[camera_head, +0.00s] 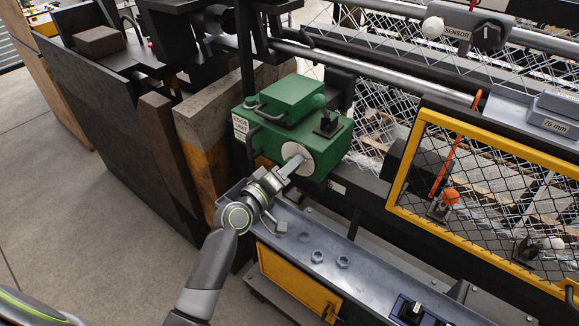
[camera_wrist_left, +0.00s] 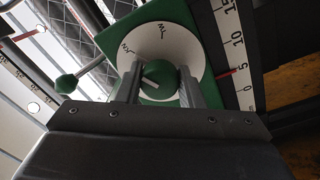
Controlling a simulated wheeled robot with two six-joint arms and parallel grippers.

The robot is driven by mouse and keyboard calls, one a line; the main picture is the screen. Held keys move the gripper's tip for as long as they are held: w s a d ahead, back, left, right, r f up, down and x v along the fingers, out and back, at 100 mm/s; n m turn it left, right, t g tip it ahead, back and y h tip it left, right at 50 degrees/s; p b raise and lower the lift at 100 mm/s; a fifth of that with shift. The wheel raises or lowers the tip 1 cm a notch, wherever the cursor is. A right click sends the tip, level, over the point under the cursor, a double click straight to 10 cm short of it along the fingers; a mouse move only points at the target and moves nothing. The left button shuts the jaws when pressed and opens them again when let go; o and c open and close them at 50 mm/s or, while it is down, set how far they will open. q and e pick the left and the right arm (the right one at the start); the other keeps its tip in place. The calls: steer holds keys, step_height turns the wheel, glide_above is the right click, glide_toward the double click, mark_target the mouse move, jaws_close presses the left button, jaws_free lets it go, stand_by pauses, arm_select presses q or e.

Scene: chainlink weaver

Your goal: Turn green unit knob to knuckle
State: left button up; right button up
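The green unit (camera_head: 290,110) is a green box on the machine frame with a round white dial (camera_head: 299,159) on its front. My left gripper (camera_head: 293,164) is at the dial. In the wrist view its two fingers (camera_wrist_left: 161,84) stand on either side of the knob and appear closed on it. The fingers hide the knob in the head view. My right gripper is not in view.
A grey tray (camera_head: 390,297) with several nuts lies below the unit. A yellow-framed mesh guard (camera_head: 484,140) stands to the right. Wooden boards (camera_head: 200,130) stand to the left. A scale (camera_wrist_left: 236,50) and a green-ended lever (camera_wrist_left: 68,83) flank the dial.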

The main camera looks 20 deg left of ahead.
arm_select(q)
steer(key=o, duration=0.4)
steer(key=shift+b+v, duration=2.1)
steer(key=shift+v, duration=6.65)
